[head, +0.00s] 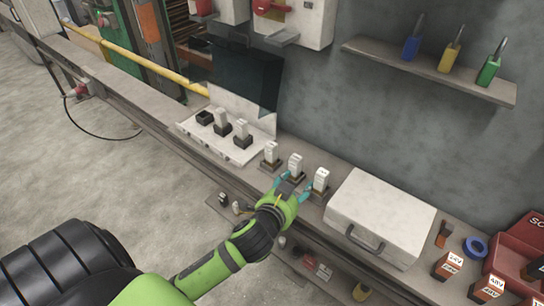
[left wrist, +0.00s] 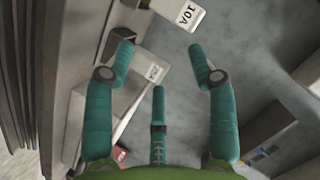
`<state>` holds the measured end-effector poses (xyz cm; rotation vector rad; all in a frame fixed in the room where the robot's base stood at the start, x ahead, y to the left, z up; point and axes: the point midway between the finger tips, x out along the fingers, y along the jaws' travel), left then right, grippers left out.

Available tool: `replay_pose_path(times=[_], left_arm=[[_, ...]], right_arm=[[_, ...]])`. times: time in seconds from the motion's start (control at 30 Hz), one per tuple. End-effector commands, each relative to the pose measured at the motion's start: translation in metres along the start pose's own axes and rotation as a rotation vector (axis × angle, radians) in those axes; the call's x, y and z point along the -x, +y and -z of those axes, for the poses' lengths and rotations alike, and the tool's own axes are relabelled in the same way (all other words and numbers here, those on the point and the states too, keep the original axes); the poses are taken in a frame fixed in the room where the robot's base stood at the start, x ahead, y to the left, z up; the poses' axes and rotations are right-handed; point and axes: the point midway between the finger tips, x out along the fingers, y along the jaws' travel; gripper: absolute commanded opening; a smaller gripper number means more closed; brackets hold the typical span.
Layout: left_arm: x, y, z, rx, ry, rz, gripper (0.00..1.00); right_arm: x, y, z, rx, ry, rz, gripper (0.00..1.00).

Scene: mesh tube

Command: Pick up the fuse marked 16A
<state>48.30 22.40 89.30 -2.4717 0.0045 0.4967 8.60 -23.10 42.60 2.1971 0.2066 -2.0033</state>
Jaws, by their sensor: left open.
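Three white fuses stand in a row on dark bases on the ledge: a left fuse (head: 271,152), a middle fuse (head: 295,164) and a right fuse (head: 321,179). Their labels are too small to read in the head view. My left gripper (head: 293,182) is open and empty, close in front of the middle and right fuses. In the left wrist view, the gripper (left wrist: 164,62) has its fingers spread. A white fuse (left wrist: 182,12) at the top has a label that looks like 10A. Another label (left wrist: 153,72) between the fingers is hard to read. My right gripper is not in view.
A white closed case (head: 380,215) stands right of the fuses. Left is a white panel (head: 190,127) holding more fuses and a black holder. Padlocks (head: 450,54) stand on a wall shelf (head: 430,72). Blue tape (head: 475,247) and a red box (head: 520,250) are at far right.

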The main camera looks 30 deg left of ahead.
Motion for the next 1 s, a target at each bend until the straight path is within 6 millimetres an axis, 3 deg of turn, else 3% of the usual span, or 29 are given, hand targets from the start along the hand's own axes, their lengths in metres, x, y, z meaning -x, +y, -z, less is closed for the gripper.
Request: replay_pose_path(times=[0.03, 0.1, 0.2, 0.3, 0.4, 0.47, 0.53, 0.63, 0.8, 0.9, 1.0], left_arm=[[-0.007, -0.014, 0.030, -0.065, 0.111, 0.044, 0.57], [-0.011, -0.029, 0.072, -0.166, 0.273, 0.097, 0.57], [-0.007, -0.039, 0.136, -0.360, 0.533, 0.160, 0.57], [0.008, -0.031, 0.194, -0.638, 0.820, 0.185, 0.57], [0.021, -0.005, 0.220, -0.990, 1.069, 0.143, 0.57], [0.022, 0.011, 0.216, -1.220, 1.173, 0.078, 0.57], [0.013, 0.021, 0.194, -1.499, 1.234, -0.034, 0.57], [-0.012, 0.007, 0.142, -1.875, 1.198, -0.254, 0.57], [-0.047, -0.075, 0.055, -2.293, 0.892, -0.655, 0.57], [-0.051, -0.124, 0.022, -2.393, 0.703, -0.828, 0.57], [-0.050, -0.154, 0.004, -2.431, 0.581, -0.930, 0.57]], right_arm=[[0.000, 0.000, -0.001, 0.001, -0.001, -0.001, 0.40], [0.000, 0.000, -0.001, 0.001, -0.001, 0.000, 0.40], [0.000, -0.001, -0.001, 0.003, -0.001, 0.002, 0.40], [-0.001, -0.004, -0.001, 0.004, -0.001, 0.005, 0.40], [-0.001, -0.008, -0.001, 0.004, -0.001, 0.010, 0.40], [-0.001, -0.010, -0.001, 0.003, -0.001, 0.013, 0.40], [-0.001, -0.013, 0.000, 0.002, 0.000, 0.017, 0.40], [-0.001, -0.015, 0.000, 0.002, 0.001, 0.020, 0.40], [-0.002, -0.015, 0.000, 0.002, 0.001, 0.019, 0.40], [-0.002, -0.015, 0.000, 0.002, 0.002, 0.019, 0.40], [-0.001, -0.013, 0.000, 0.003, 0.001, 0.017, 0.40]])
